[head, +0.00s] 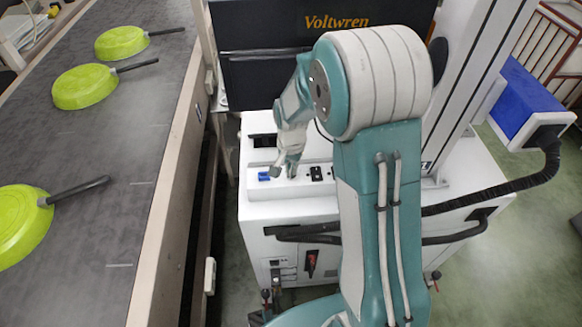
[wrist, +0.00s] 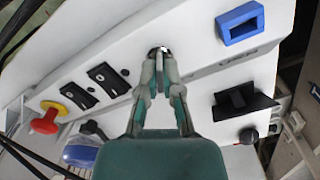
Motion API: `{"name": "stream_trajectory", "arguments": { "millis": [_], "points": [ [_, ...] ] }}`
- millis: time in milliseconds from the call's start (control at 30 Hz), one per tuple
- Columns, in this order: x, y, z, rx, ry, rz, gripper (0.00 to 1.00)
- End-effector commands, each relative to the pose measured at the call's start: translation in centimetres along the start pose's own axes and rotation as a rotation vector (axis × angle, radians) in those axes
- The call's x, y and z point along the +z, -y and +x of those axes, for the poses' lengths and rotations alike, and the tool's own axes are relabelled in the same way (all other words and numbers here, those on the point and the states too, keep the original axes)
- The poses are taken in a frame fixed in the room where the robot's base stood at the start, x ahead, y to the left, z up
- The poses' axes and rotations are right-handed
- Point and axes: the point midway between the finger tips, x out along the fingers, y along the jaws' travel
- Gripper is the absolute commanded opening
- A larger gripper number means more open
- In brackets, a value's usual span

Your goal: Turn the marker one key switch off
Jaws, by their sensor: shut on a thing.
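A key switch (wrist: 158,49) with a silver metal collar sits on the sloped white control panel (wrist: 70,62) in the wrist view. My gripper (wrist: 159,66) is shut on its key, with the fingertips right at the collar. The fingers hide most of the key, so I cannot tell which way it is turned. In the head view my gripper (head: 291,168) is down at the panel, between a blue part and the black switches. I cannot read a marker one label in either view.
Two black switches (wrist: 91,86), a red mushroom button (wrist: 45,122), a blue frame (wrist: 240,23) and a black fitting (wrist: 242,102) surround the gripper. A dark Voltwren screen (head: 290,60) stands behind. On the left, a conveyor (head: 120,165) carries green pans (head: 85,86).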

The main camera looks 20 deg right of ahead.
Motion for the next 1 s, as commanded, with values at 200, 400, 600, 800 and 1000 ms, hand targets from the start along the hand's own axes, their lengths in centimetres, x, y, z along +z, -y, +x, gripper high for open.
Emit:
{"name": "stream_trajectory", "arguments": {
  "millis": [200,400,600,800,1000],
  "points": [
    [-0.19,0.18,-0.08,-0.005,-0.007,-0.19,0.0],
    [-0.21,0.2,-0.09,-0.005,-0.008,-0.33,0.0],
    [-0.23,0.22,-0.11,-0.005,-0.009,-0.422,0.0],
    [-0.25,0.24,-0.12,-0.005,-0.01,-0.467,0.0],
    [-0.26,0.26,-0.14,-0.005,-0.011,-0.48,0.0]
  ]
}}
